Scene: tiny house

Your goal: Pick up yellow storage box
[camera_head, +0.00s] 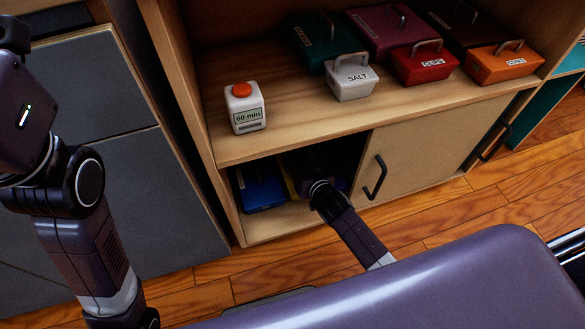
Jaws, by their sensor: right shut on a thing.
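The yellow storage box (291,188) shows only as a thin strip in the dark lower compartment of the cabinet, just right of a blue box. My right arm reaches into this opening. My right gripper (308,172) is dark against the shade and is shut on the yellow box; its fingertips and the grip itself are hard to make out. Most of the box is hidden behind my gripper and wrist.
The blue box (262,187) stands close on the left inside the compartment. A sliding door (415,150) with a black handle (375,178) bounds the opening on the right.

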